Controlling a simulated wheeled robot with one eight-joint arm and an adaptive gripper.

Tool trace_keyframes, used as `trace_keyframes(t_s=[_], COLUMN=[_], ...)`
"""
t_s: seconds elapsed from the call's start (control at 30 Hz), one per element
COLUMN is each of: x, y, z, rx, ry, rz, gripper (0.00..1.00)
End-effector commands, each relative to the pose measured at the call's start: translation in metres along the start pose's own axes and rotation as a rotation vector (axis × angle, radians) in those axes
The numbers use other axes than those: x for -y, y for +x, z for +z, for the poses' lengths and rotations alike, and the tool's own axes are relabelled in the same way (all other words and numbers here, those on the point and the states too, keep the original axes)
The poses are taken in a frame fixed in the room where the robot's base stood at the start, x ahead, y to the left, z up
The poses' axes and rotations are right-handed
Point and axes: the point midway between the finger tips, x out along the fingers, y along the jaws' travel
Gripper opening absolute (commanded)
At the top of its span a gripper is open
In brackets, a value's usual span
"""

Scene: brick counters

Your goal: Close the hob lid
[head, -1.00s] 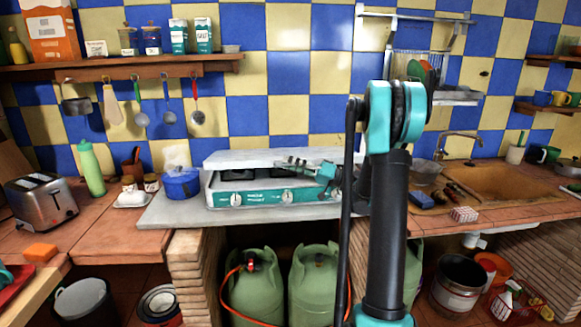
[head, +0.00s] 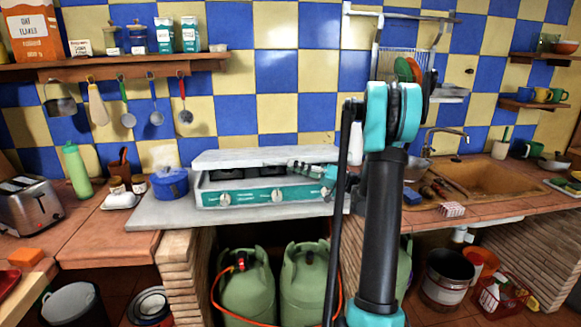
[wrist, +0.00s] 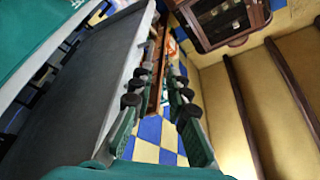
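The hob lid (head: 250,158) is a pale slab over the white-and-teal hob (head: 238,197). It looks partly lowered, with a gap below its front edge where dark grates show. My gripper (head: 302,166) is at the right part of the lid's front edge. In the wrist view the two fingers of my gripper (wrist: 160,75) are apart, with wall tiles showing between them. The lid's grey face and pale edge (wrist: 82,72) lie beside the left finger. I cannot tell whether the finger touches the lid.
A blue pot (head: 170,184) stands left of the hob on the grey worktop. Green gas bottles (head: 247,285) stand below. The sink (head: 490,178) is to the right. A shelf (head: 130,66) with hanging utensils is on the left wall.

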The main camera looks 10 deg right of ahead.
Motion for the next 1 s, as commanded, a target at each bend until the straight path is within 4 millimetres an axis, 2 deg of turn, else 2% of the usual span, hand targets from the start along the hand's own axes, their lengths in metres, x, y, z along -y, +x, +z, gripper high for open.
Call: trace_keyframes(t_s=[1.0], x=[-0.002], y=[-0.065], z=[-0.001], rx=[-0.001], ry=[-0.001], rz=[0.001], gripper=[0.15])
